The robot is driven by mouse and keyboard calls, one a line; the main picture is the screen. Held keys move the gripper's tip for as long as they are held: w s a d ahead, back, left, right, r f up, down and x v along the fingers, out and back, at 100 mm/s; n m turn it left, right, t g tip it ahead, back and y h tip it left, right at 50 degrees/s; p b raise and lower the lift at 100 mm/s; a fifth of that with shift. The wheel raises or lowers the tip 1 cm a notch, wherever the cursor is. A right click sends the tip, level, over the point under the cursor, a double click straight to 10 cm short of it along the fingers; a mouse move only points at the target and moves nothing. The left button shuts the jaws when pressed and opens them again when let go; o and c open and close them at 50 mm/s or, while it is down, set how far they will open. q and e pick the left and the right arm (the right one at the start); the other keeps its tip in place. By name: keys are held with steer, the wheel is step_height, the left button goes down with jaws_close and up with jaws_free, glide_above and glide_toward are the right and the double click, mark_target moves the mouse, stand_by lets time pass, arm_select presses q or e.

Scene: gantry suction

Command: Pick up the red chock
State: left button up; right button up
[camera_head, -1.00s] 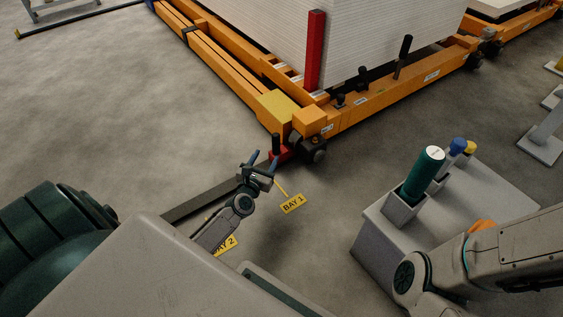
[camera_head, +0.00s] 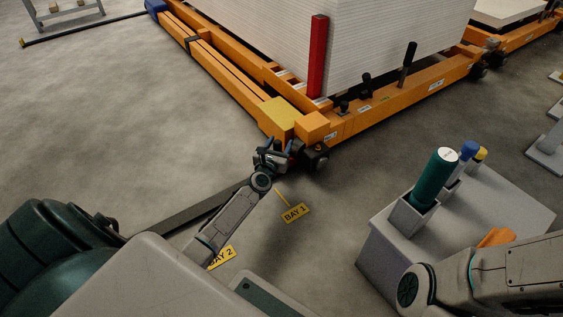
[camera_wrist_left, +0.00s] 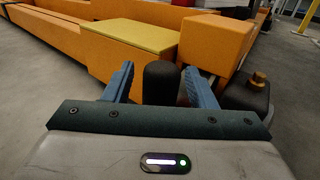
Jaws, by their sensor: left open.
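The red chock (camera_head: 292,159) sits on the floor at the near corner of the orange trailer frame, by its black wheel. My left gripper covers most of it in the head view. In the left wrist view its black upright handle (camera_wrist_left: 160,82) stands between the two blue-grey fingers, and the red body is hidden behind the gripper. My left gripper (camera_head: 271,146) is open, with one finger on each side of the handle; it also shows in the left wrist view (camera_wrist_left: 159,86). My right gripper is out of view.
The orange trailer frame (camera_head: 370,112) with a white stack (camera_head: 370,45) and a red post (camera_head: 317,60) stands just beyond. A grey stand (camera_head: 465,215) with a green cylinder (camera_head: 434,178) is at right. Yellow BAY 1 sign (camera_head: 295,213) lies on the floor.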

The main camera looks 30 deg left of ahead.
arm_select(q)
steer(key=shift+w, duration=0.25)
jaws_close()
steer(key=shift+r, duration=0.15)
